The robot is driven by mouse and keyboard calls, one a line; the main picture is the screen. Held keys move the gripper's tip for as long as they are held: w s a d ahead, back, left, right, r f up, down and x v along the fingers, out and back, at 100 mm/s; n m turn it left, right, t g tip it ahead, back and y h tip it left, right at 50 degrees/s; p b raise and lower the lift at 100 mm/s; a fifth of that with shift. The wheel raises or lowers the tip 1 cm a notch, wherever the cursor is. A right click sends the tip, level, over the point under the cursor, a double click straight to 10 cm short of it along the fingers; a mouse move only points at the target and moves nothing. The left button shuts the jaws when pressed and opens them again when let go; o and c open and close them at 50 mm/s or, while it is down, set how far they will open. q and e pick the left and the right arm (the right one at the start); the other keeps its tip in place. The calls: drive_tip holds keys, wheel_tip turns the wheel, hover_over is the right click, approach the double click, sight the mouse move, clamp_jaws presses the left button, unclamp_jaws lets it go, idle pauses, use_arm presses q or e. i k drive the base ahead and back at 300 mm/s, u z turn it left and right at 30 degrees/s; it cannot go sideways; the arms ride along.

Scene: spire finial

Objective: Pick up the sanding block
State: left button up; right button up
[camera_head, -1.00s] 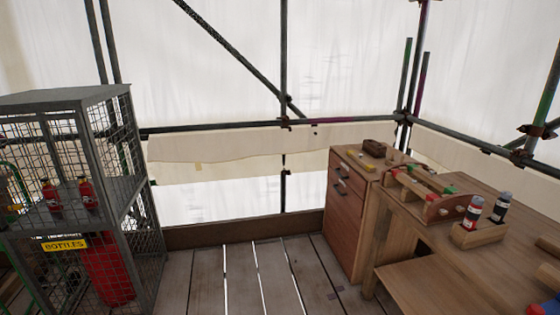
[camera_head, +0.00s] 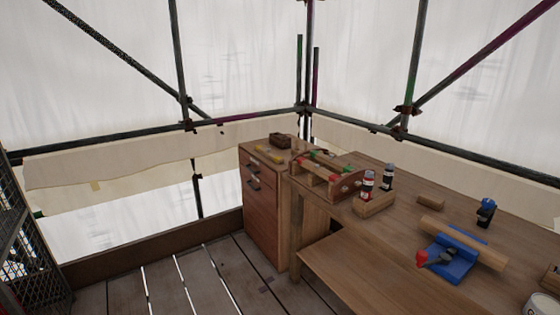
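No thing in view is clearly marked as the sanding block. A small tan block (camera_head: 431,202) lies on the workbench (camera_head: 395,241), behind a blue vice-like tool, and may be it. A yellowish flat piece (camera_head: 269,155) and a small dark brown box-like object (camera_head: 280,140) are on top of the drawer cabinet (camera_head: 262,205); they are too small to tell what they are. Neither of my grippers is in view.
A wooden rack with coloured handles (camera_head: 328,177) and a holder with two bottles (camera_head: 373,203) stand on the bench. A round wooden piece (camera_head: 463,243) lies over a blue tool (camera_head: 447,266). The plank floor (camera_head: 190,280) left of the cabinet is clear; a mesh cage (camera_head: 32,245) stands far left.

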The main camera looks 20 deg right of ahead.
sight(436, 203)
drive_tip(key=z, duration=1.75)
drive_tip(key=k, duration=1.25)
drive_tip(key=u, duration=1)
drive_tip(key=i, duration=1.45)
drive_tip(key=z, duration=0.75)
drive_tip(key=i, duration=0.35)
drive_tip(key=z, duration=0.2)
